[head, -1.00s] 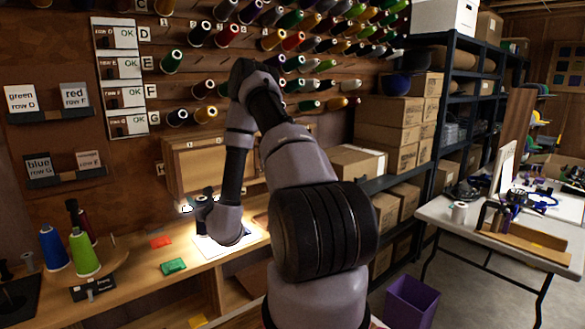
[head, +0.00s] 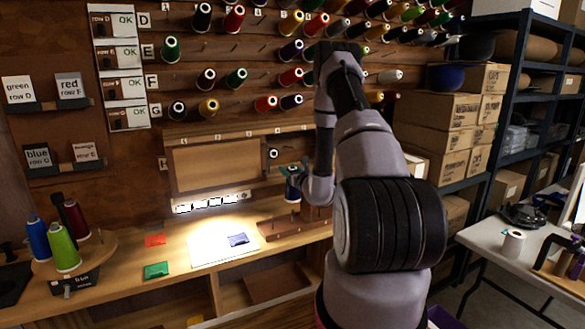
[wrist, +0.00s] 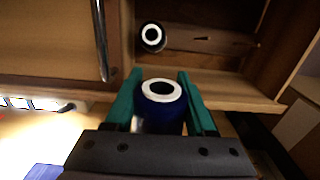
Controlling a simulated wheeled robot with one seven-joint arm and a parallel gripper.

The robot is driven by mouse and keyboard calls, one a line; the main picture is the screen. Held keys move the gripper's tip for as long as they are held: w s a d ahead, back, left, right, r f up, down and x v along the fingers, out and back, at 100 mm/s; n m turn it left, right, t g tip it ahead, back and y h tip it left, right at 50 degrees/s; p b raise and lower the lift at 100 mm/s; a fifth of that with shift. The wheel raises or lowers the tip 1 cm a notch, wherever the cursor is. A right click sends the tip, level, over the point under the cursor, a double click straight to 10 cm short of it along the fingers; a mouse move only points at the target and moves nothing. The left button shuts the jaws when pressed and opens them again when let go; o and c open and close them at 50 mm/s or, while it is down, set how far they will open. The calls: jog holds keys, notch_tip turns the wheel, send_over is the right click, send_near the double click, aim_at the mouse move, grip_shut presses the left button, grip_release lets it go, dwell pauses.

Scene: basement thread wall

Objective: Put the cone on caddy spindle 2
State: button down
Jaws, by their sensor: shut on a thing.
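A dark blue cone with a pale ring top (wrist: 160,92) is held between the two teal fingers of my gripper (wrist: 161,98) in the wrist view. In the head view my gripper (head: 291,171) holds the dark blue cone (head: 292,189) above the right part of the bench. Below it is a low wooden block with upright pegs (head: 268,229), which looks like the caddy; I cannot read spindle numbers. My arm hides part of its right end. Whether the cone's base touches a spindle cannot be told.
Another dark cone (head: 273,153) sits on a wall peg behind my gripper and shows in the wrist view (wrist: 152,37). A lit white sheet with a blue packet (head: 238,239) lies left. A round stand (head: 98,254) holds several cones. Thread cones fill the wall above.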

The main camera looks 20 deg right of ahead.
jog(key=shift+w+d+f, duration=0.1)
jog(key=shift+f, duration=5)
jog(key=shift+f, duration=0.3)
jog(key=shift+c, duration=0.8)
grip_release()
